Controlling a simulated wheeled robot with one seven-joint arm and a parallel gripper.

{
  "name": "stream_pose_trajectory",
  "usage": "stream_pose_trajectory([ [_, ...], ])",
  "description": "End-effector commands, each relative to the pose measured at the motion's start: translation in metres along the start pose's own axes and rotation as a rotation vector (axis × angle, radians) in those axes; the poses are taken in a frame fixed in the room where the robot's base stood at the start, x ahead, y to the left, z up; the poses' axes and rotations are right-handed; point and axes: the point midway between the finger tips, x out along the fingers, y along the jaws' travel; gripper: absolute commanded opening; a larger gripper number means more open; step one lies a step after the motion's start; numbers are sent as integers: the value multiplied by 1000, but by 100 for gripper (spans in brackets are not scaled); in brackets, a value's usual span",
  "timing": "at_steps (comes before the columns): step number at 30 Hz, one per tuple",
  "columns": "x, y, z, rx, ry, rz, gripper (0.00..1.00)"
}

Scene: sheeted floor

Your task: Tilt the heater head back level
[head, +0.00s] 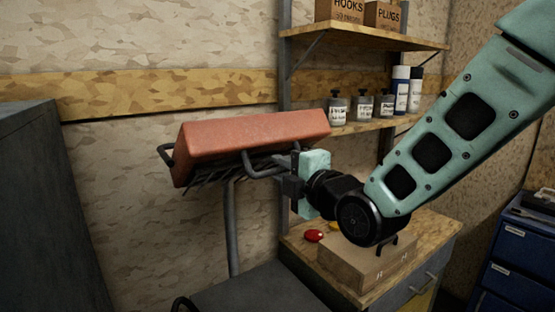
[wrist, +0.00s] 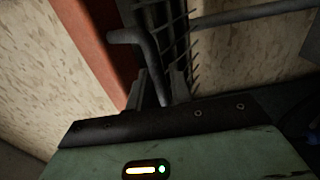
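The heater head (head: 250,135) is a long orange-red box with a dark wire grille (head: 222,172) underneath, on a grey post (head: 232,225). It sits tilted, its grille side partly facing the front. Bent dark tube handles stick out, one at the left end (head: 166,155) and one near my gripper. My gripper (head: 287,178) is at the right end of the head. In the wrist view, the near handle (wrist: 152,62) runs down between the two fingers (wrist: 160,88). I cannot tell whether they clamp it or stand slightly apart. The red casing (wrist: 98,42) and grille show beyond.
A wooden workbench (head: 440,228) on the right bears a cardboard box (head: 345,262) and a red item (head: 313,236). Shelves with boxes and bottles (head: 360,105) hang behind. A dark cabinet (head: 45,210) stands left, a blue drawer unit (head: 515,255) right. A dark flat surface (head: 255,292) lies below.

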Motion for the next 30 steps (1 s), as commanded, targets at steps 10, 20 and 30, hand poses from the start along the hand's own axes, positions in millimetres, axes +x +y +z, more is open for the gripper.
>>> stream_pose_trajectory([
  [10, 20, 0, 0, 0, 0, 0, 22],
  [20, 19, 0, 0, 0, 0, 0, 0],
  [30, 19, 7, 0, 0, 0, -32, 0],
])
